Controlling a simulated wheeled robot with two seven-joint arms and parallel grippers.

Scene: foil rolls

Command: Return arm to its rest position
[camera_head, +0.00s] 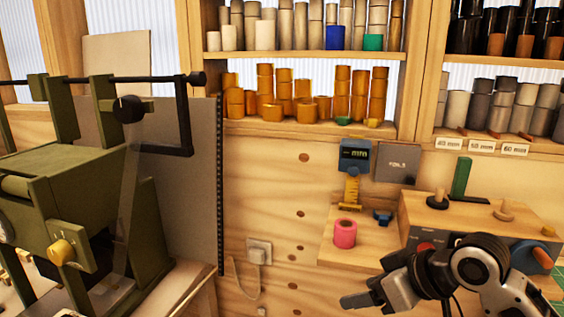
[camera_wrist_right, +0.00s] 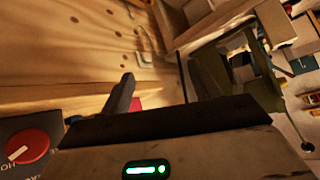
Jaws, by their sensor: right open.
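My right arm (camera_head: 480,265) reaches in at the lower right of the head view, in front of the wooden box. Its gripper (camera_head: 368,297) is open and points left, with nothing seen between its fingers. A pink roll (camera_head: 345,233) stands upright on a small wooden shelf, above and apart from the gripper in the head view. My left gripper is in neither view.
A green machine (camera_head: 75,215) stands at the left. Shelves hold several orange rolls (camera_head: 285,90) at the back. A wooden box (camera_head: 470,215) with knobs stands at the right, close to my right arm. A red knob (camera_wrist_right: 27,146) shows in the wrist view.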

